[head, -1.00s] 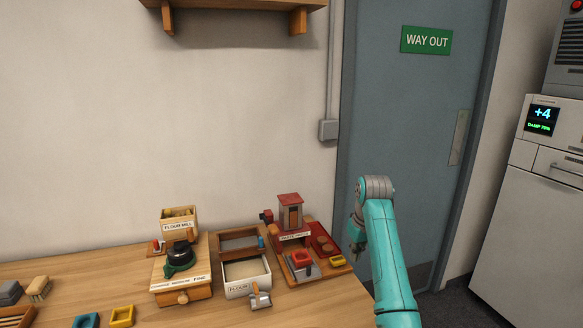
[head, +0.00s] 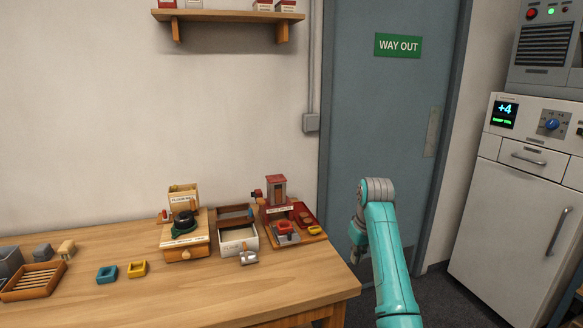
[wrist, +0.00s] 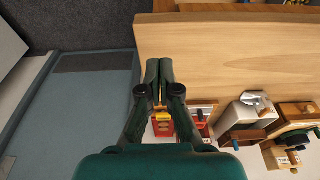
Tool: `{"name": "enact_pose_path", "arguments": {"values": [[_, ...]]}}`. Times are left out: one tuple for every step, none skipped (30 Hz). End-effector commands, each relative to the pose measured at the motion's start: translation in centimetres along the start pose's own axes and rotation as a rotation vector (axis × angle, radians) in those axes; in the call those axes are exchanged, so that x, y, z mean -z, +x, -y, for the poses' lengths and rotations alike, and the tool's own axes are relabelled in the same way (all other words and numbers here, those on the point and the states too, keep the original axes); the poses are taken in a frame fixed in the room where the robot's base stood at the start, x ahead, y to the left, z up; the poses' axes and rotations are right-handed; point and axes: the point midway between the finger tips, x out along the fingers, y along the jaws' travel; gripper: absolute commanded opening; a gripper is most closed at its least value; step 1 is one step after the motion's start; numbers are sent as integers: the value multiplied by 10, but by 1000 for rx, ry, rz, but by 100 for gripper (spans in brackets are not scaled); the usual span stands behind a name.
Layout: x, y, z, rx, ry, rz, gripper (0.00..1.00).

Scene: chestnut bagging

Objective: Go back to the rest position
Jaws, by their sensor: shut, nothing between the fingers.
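My gripper (wrist: 159,69) shows in the wrist view with its two dark fingers side by side, shut and empty. It is above the edge of the wooden table (wrist: 215,50), over the end where the red tray stands. In the head view my turquoise arm rises at the right of the table, in front of the door, folded over at the top. The gripper itself is mostly hidden behind the arm there.
A blue-grey door (head: 375,110) and a white cabinet (head: 510,220) are at the right. A shelf (head: 228,16) hangs above.

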Motion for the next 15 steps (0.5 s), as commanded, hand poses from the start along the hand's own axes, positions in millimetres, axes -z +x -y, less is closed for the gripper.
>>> {"name": "enact_pose_path", "arguments": {"values": [[-2,6,1,-1,1,-3,0],[-3,9,1,-2,2,-5,0],[-4,13,1,-3,3,-7,0],[-5,16,1,-4,4,-10,0],[-6,20,1,-5,5,-13,0],[-8,24,1,-6,7,-18,0],[-9,27,1,-7,8,-20,0],[-10,30,2,-8,9,-23,0],[-12,36,2,-10,11,-28,0],[-13,40,2,-11,12,-32,0],[-15,44,2,-12,13,-35,0],[-18,51,3,-14,15,-40,0],[-19,55,3,-16,17,-46,0],[-22,61,4,-18,19,-50,0],[-25,68,4,-20,21,-57,0]]}}
